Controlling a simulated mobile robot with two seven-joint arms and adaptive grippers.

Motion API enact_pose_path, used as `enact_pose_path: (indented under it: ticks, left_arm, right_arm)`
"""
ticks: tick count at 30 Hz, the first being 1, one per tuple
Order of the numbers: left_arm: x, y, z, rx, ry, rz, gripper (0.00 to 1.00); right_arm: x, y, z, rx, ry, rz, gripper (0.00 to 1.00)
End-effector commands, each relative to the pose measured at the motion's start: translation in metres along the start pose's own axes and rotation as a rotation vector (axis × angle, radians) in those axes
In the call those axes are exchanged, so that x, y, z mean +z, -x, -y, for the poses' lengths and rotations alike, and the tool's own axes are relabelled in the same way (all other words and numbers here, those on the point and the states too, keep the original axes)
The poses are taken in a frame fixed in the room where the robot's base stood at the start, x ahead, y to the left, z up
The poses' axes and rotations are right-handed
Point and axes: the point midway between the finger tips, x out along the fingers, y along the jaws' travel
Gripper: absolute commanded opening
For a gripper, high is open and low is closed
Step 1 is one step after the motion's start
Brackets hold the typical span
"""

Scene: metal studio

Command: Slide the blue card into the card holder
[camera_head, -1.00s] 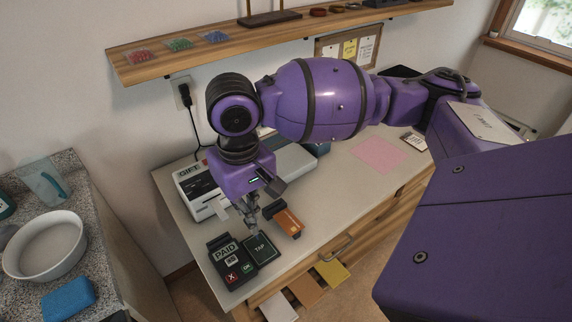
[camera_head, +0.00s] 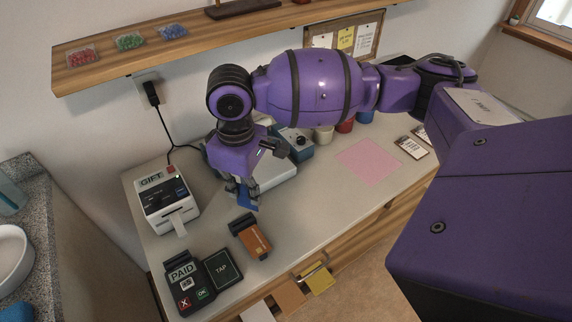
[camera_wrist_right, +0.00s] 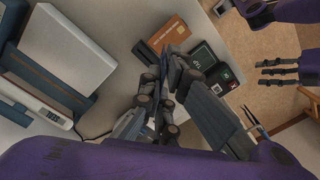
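My right gripper (camera_head: 240,195) points down over the middle of the counter, shut on the blue card (camera_head: 247,199). The card hangs beneath the fingers, and most of it is hidden by them. In the right wrist view the fingers (camera_wrist_right: 166,88) close together with a thin blue edge between them. A black holder-like block (camera_head: 241,224) with an orange-brown card (camera_head: 255,242) stands in front of the gripper, apart from the blue card. I cannot tell whether this block is the card holder. My left gripper (camera_wrist_right: 279,74) seems to show at the right wrist view's upper right; its opening is unclear.
A GIFT printer (camera_head: 165,200) with a paper strip stands left of the gripper. The PAID terminal (camera_head: 183,286) and TAP pad (camera_head: 222,270) lie at the front left. A pink sheet (camera_head: 368,162) lies right. A wooden shelf (camera_head: 200,48) runs above.

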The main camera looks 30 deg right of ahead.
Motion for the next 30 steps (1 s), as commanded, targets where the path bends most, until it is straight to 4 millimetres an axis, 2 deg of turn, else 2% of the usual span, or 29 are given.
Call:
enact_pose_path:
  ticks: [1, 6, 12, 18, 23, 30]
  left_arm:
    - [0.000, 0.001, 0.001, -0.001, -0.001, 0.001, 0.40]
    - [0.005, 0.004, 0.004, -0.003, -0.008, 0.012, 0.40]
    - [0.007, 0.007, 0.007, -0.004, -0.017, 0.017, 0.40]
    - [0.006, 0.006, 0.006, -0.001, -0.019, 0.016, 0.40]
    - [0.010, 0.003, 0.004, 0.000, -0.015, 0.021, 0.40]
    - [0.020, -0.004, 0.002, -0.002, -0.006, 0.030, 0.40]
  right_arm:
    - [-0.009, -0.005, -0.002, 0.000, 0.118, -0.004, 0.00]
    - [-0.028, -0.029, -0.010, 0.008, 0.517, -0.001, 0.00]
    - [-0.040, -0.049, -0.017, 0.018, 0.839, 0.007, 0.00]
    - [-0.044, -0.057, -0.020, 0.022, 0.954, 0.013, 0.00]
    - [-0.043, -0.064, -0.020, 0.019, 0.960, 0.015, 0.00]
    - [-0.043, -0.085, -0.020, 0.016, 0.959, 0.015, 0.00]
